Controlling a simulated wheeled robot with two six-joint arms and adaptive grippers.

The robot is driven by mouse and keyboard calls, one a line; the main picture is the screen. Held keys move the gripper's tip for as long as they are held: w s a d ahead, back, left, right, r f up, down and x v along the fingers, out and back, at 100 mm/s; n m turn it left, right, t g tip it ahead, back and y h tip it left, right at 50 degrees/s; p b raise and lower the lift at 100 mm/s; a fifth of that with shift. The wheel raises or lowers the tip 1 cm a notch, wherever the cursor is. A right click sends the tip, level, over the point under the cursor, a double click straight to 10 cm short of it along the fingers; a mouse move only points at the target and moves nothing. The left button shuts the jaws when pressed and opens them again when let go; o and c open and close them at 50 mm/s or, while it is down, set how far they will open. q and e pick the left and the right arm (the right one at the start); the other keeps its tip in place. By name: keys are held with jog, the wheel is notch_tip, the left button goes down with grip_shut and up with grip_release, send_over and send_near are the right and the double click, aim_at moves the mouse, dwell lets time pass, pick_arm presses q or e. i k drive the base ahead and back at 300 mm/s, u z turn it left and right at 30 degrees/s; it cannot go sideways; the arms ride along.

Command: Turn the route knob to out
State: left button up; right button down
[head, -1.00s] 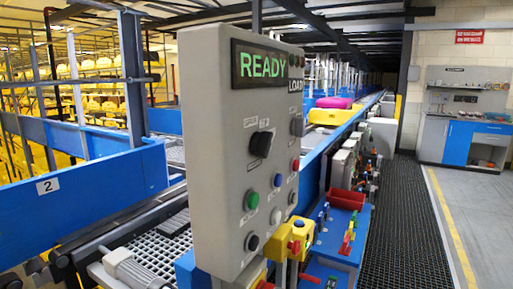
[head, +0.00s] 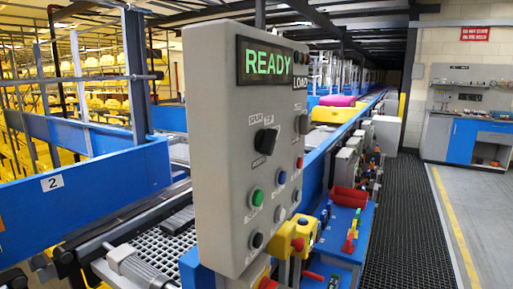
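A grey control panel (head: 220,130) stands upright in the middle of the head view. Its screen (head: 264,62) reads READY in green, and a label beside it reads LOAD. A black rotary knob (head: 266,141) sits on the panel face below the screen, with small labels around it too small to read surely. A second dark knob (head: 304,124) is to its right, partly side-on. Which of them is the route knob I cannot tell. Below are a green button (head: 257,197), a blue button (head: 282,177), a red button (head: 299,162) and a black one (head: 257,240). Neither gripper shows.
A blue conveyor rail (head: 330,150) runs back behind the panel, with yellow and pink items on the line. A yellow box with a red button (head: 297,243) hangs at the panel's lower right. A blue cart (head: 345,235) holds red bins. The dark floor mat (head: 410,220) is clear.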

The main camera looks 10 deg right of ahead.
aim_at(265, 140)
jog(key=k, duration=1.05)
jog(key=z, duration=1.2)
jog(key=i, duration=0.5)
jog(key=z, duration=0.05)
